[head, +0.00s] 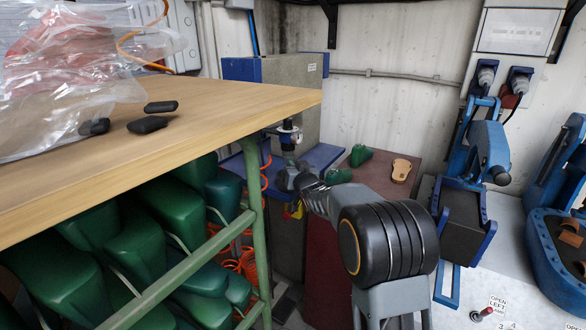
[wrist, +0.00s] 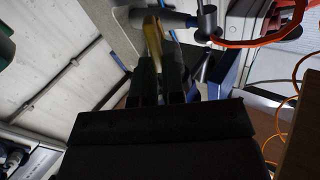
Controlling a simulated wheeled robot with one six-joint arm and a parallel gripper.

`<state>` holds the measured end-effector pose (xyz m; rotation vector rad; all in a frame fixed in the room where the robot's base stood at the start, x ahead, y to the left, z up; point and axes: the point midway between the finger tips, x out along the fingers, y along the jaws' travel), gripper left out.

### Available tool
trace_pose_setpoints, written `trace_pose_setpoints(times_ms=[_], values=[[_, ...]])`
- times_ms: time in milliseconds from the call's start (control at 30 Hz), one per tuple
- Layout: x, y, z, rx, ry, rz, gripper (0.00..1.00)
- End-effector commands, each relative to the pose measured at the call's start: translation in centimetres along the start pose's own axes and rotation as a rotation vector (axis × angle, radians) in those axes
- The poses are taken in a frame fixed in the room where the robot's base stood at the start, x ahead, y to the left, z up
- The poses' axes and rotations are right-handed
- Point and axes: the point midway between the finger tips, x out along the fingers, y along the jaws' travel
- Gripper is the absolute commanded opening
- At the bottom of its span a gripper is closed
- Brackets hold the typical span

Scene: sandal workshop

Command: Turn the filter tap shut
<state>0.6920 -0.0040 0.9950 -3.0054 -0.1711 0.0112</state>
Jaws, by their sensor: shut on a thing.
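The filter tap shows in the wrist view as a narrow yellowish lever (wrist: 153,38) between my fingertips. A grey-blue pipe-like part (wrist: 176,19) runs beside its upper end. My gripper (wrist: 159,68) is shut on the tap, with one dark finger on each side. In the head view my gripper (head: 287,177) reaches in beside the blue-topped machine, beyond the table's corner. The wrist view is dark, so whether the tap stands open or shut cannot be told.
A wooden table (head: 230,108) with a green frame stands close on the left, green shoe lasts (head: 135,250) beneath it. Orange coiled hose (head: 265,180) hangs near my gripper. A brown-topped cabinet (head: 385,178) holds green lasts and a sole. Blue machines (head: 490,150) stand right.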

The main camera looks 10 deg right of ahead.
Motion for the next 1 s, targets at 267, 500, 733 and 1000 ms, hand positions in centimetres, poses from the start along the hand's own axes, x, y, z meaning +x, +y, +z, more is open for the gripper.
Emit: trace_pose_setpoints(times_ms=[267,500,733,1000], values=[[0.0,0.7,0.0,0.248,0.0,0.001,0.0],[0.0,1.1,0.2,0.476,0.0,0.001,0.0],[0.0,1.5,0.4,0.694,0.001,0.0,0.0],[0.0,1.9,0.8,0.949,0.0,0.001,0.0]])
